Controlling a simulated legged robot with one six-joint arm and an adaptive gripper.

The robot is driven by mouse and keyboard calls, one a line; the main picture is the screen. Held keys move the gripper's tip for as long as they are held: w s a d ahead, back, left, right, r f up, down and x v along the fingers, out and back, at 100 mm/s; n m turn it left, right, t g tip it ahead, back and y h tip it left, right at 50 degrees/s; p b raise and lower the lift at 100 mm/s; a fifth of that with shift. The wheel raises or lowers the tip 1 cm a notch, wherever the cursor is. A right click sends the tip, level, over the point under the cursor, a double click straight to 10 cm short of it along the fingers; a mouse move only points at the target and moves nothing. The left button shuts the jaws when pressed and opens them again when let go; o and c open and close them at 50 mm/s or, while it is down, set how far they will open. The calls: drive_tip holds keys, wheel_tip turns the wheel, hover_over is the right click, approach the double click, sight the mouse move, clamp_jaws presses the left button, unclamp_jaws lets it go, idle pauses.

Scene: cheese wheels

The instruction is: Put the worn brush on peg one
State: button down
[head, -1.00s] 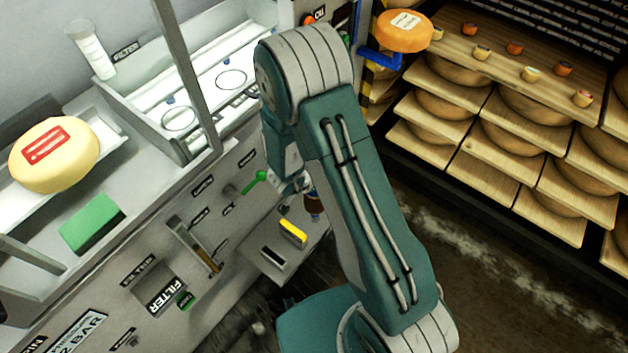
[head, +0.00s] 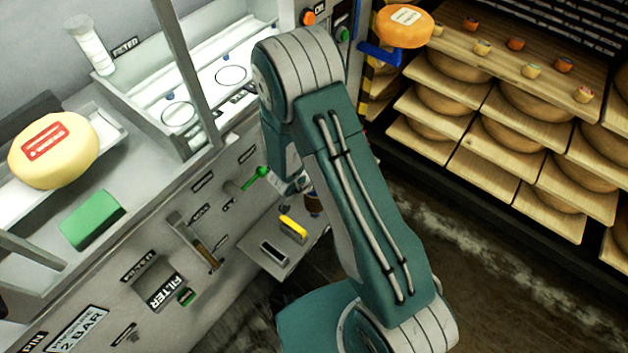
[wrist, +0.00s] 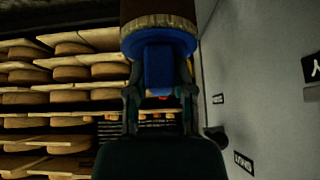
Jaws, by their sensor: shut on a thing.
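My gripper (wrist: 160,100) is shut on the blue grip of a brush (wrist: 159,38) in the wrist view. The brush has a wide blue collar, a tan band and a dark brown end cut off by the top edge. In the head view my gripper is mostly hidden by my arm. A small brown and blue piece (head: 312,203), probably the same brush, shows beside the arm. I cannot tell which part is peg one. Small blue marks stand by the ringed circles (head: 231,76) in the white tray.
A yellow block (head: 292,229) sits on a grey ledge low on the machine. A green lever (head: 256,177) sticks out of the panel. A cheese wheel (head: 53,150) and green block (head: 91,219) lie at left. Cheese shelves (head: 490,150) stand at right, with floor between.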

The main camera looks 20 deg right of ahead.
drive_tip(key=shift+f, duration=0.45)
drive_tip(key=shift+c, duration=2)
unclamp_jaws()
drive_tip(key=v, duration=1.2)
